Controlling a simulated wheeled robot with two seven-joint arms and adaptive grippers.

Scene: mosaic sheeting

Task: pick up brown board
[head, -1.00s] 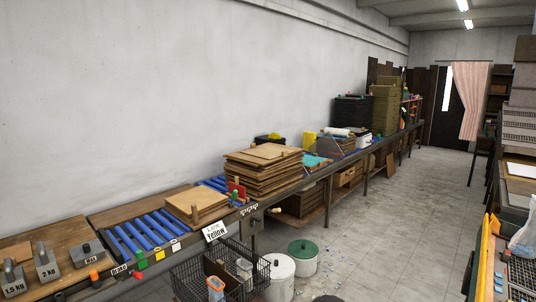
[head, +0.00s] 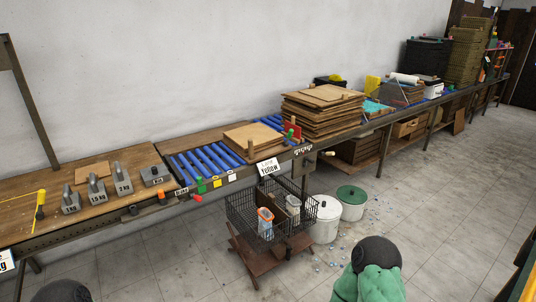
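Several brown boards show in the head view. A tall stack of brown boards (head: 320,112) stands on the bench at the upper middle. A short pile of lighter brown boards (head: 254,138) with an upright wooden peg lies left of it, beside the blue rollers. A small flat brown board (head: 92,170) lies on the wooden bench top at the left, behind the grey weights. I cannot tell which one the task means. Neither of my grippers is in view. Only rounded arm parts of mine show at the bottom edge.
Blue rollers (head: 205,160) and grey weights (head: 122,180) line the bench (head: 30,212). A black wire basket cart (head: 243,218) stands in front, beside a white bin (head: 326,220) and a green-lidded bin (head: 351,197). Small bits litter the floor. The floor at right is mostly clear.

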